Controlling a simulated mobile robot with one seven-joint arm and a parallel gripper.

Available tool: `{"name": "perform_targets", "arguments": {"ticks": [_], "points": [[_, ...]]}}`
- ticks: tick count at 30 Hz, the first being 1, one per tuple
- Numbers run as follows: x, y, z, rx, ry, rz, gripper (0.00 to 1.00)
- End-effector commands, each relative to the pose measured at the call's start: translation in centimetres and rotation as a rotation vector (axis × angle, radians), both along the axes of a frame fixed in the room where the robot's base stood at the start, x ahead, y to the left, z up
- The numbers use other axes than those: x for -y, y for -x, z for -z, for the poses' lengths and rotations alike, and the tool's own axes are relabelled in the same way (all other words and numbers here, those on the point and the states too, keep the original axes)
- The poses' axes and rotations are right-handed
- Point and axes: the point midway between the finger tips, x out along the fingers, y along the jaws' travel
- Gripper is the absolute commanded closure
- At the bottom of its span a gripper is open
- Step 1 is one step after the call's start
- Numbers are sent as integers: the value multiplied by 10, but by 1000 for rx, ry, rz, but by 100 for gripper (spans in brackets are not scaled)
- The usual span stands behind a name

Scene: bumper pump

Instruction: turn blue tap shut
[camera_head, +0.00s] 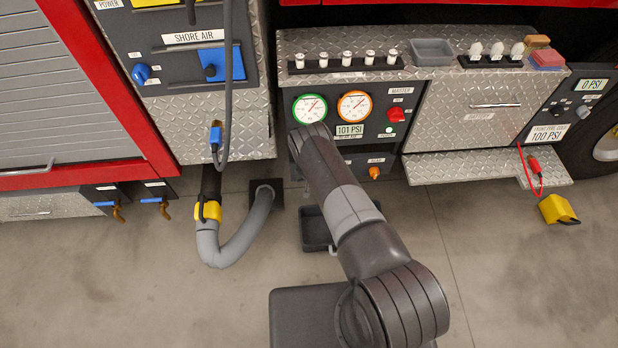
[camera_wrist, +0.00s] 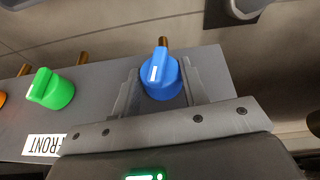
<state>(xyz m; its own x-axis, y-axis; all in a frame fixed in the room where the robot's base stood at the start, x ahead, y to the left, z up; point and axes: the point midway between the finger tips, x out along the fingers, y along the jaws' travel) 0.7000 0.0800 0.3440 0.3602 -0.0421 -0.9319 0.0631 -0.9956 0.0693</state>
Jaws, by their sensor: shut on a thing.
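In the wrist view, the blue tap (camera_wrist: 160,78) is a round knob with a raised grip and a white mark, with a brass stub behind it. My gripper (camera_wrist: 160,68) has one finger on each side of the knob and is shut on it. In the head view my arm covers the blue tap and the gripper, in front of the panel under the gauges.
A green tap (camera_wrist: 50,89) and an orange tap, also in the head view (camera_head: 374,173), share the panel. A grey tray (camera_head: 316,243) lies on the floor below. A thick grey hose (camera_head: 240,240) curves at left. Open floor lies in front.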

Motion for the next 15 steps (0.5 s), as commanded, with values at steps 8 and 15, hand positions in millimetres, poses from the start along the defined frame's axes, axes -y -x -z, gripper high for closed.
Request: {"name": "perform_targets", "arguments": {"ticks": [8,15], "points": [[-3,2,1,-2,62,-3,83],[-2,2,2,-3,77,-2,83]]}}
